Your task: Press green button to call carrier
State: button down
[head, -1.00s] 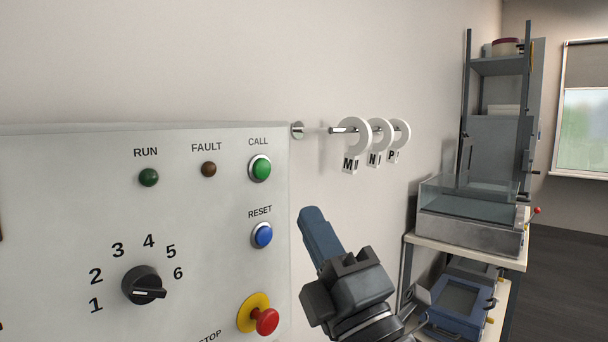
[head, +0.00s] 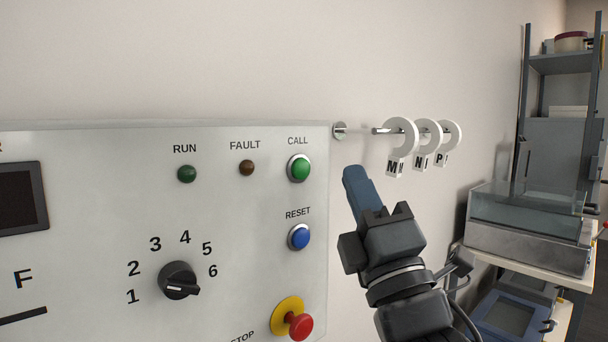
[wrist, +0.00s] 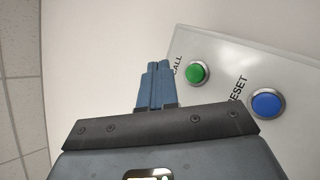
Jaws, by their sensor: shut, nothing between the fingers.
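The green CALL button (head: 299,168) sits in a silver ring at the upper right of the pale control panel (head: 90,200). It also shows in the wrist view (wrist: 197,73), right of my fingertips. My gripper (head: 353,174) has blue fingers, shut and empty. In the head view its tips are right of the CALL button, past the panel's right edge, and apart from the button. In the wrist view the closed fingers (wrist: 158,68) lie side by side, beside the panel edge.
The blue RESET button (head: 299,237) is below CALL, with a red stop knob (head: 299,326) lower down. A dial (head: 179,280) is at the left. A rail with white rings (head: 399,136) marked M, N, P projects right of the panel. A shelf unit (head: 565,130) stands further right.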

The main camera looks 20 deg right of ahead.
aim_at(319, 179)
jog(key=w+a+b, duration=0.2)
jog(key=w, duration=0.4)
jog(key=shift+w, duration=0.15)
dwell(2.0)
jog(key=shift+w+a, duration=0.1)
jog(key=shift+w, duration=0.15)
